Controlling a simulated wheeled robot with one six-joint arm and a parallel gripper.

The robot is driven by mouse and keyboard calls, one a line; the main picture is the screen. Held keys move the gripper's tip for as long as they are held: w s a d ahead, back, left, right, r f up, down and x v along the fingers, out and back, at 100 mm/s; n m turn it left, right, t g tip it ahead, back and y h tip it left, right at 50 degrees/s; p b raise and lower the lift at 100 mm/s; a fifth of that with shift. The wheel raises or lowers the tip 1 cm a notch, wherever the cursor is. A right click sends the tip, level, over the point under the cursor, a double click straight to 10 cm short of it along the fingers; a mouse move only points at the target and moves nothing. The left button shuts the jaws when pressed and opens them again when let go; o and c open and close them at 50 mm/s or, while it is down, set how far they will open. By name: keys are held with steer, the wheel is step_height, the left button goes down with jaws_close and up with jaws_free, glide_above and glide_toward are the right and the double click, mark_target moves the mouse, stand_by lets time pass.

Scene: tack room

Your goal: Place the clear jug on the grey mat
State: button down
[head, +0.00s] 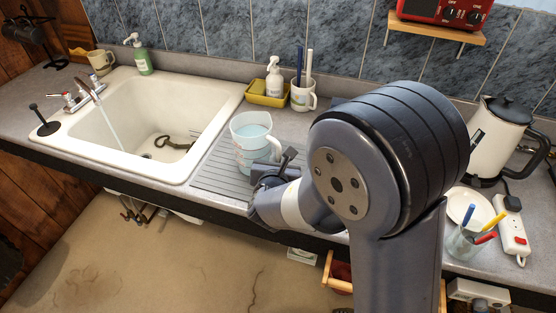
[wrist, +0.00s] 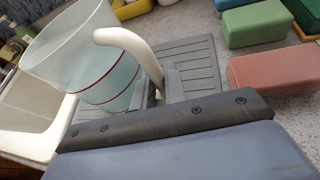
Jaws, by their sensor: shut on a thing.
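The clear jug (head: 252,142) holds pale blue liquid and has a handle on its right side. My gripper (head: 277,168) is shut on the jug's handle. In the wrist view the jug (wrist: 85,55) shows red lines around it, and its white handle (wrist: 130,45) runs down between the fingers of my gripper (wrist: 158,90). The grey ribbed mat (head: 215,172) lies on the counter right of the sink. The jug is over the mat, roughly upright in the head view. I cannot tell whether its base touches the mat. The mat also shows in the wrist view (wrist: 195,65).
A sink (head: 130,160) with a running tap (head: 92,86) is left of the mat. A yellow tray (head: 265,97) and a mug (head: 303,97) stand behind the jug. Green (wrist: 255,22) and pink (wrist: 275,78) blocks lie right of the mat in the wrist view.

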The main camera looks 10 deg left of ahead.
steer(key=c, duration=1.5)
jaws_free()
steer(key=shift+o, duration=0.2)
steer(key=b+v, duration=0.1)
steer(key=v, duration=1.1)
